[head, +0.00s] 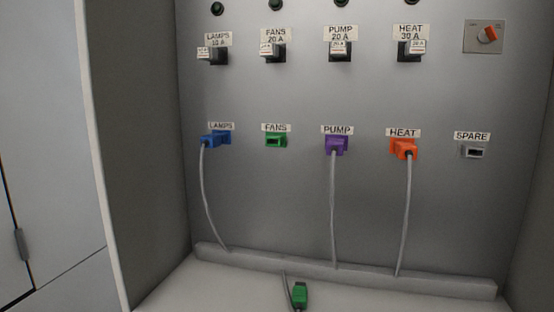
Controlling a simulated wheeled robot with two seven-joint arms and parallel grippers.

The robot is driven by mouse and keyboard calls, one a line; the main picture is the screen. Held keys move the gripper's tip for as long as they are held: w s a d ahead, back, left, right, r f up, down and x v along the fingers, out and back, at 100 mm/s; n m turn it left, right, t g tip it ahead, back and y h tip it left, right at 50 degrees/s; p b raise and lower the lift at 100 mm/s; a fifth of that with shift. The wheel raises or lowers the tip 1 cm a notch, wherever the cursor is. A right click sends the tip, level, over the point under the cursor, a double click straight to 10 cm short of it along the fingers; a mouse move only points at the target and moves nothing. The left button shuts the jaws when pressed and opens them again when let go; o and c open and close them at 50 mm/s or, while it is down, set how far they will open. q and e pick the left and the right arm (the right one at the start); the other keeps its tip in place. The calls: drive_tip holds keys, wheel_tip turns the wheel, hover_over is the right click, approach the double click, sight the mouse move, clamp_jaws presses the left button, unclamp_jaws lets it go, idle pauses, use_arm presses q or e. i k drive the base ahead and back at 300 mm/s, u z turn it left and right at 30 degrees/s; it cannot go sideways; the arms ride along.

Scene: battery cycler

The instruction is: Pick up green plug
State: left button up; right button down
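The green plug (300,295) lies on the light floor of the cabinet, in front of the grey ledge, near the bottom middle of the head view. The green FANS socket (276,142) on the back panel is empty. Neither my left nor my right gripper shows in the head view.
Blue (214,140), purple (336,146) and orange (404,149) plugs sit in their sockets, with cables hanging to the ledge (450,285). The grey SPARE socket (474,152) is empty. The cabinet's left side wall (140,150) bounds the space.

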sight(300, 291)
drive_tip(key=z, duration=2.6)
drive_tip(key=k, duration=1.7)
drive_tip(key=u, duration=2.05)
drive_tip(key=i, duration=1)
drive_tip(key=u, duration=0.05)
